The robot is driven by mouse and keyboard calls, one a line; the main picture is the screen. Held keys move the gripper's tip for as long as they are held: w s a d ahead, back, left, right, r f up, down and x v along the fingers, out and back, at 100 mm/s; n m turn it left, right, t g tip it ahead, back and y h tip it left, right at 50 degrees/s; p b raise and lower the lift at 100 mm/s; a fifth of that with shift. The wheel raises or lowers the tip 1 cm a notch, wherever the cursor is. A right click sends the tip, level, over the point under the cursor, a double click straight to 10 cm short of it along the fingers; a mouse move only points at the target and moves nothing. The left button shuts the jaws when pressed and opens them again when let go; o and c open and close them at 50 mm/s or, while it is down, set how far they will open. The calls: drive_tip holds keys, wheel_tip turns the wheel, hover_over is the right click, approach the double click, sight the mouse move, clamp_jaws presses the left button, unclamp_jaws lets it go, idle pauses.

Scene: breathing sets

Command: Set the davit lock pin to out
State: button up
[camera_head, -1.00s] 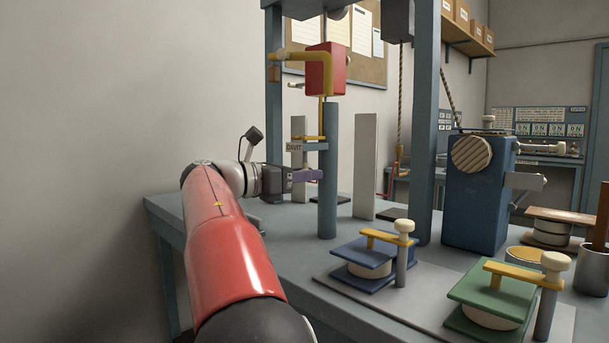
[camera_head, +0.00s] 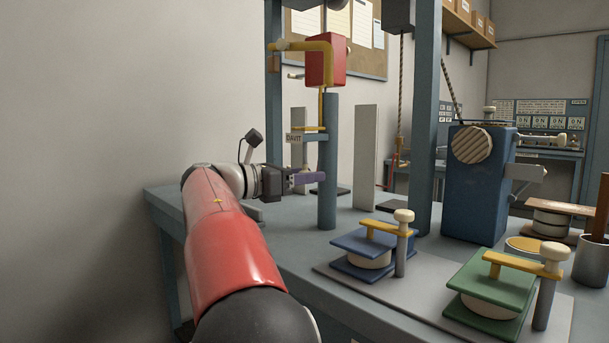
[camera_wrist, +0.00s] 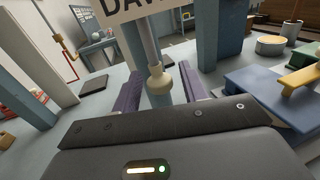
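The davit's blue-grey post (camera_head: 327,165) stands on the bench, with a white DAVIT sign (camera_head: 295,138) on its left. The sign's lower part also shows in the wrist view (camera_wrist: 125,8). In the wrist view a pale rod ending in a cream knob (camera_wrist: 158,83), seemingly the lock pin, points toward me. My gripper (camera_head: 308,178) is at the post's left, below the sign. Its purple fingers show in the wrist view (camera_wrist: 160,82), spread apart on either side of the knob with gaps. The knob is not clear in the head view.
A red block (camera_head: 326,60) and a yellow bent arm (camera_head: 308,46) sit above the post. A blue frame upright (camera_head: 425,140) and a blue winch box (camera_head: 473,190) stand to the right. Blue (camera_head: 362,249) and green (camera_head: 492,282) clamped plates occupy the bench front.

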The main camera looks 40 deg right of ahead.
drive_tip(key=w+a, duration=0.1)
drive_tip(key=a, duration=0.6)
drive_tip(key=shift+w+a, duration=0.2)
drive_tip(key=shift+a, duration=0.15)
idle(0.5)
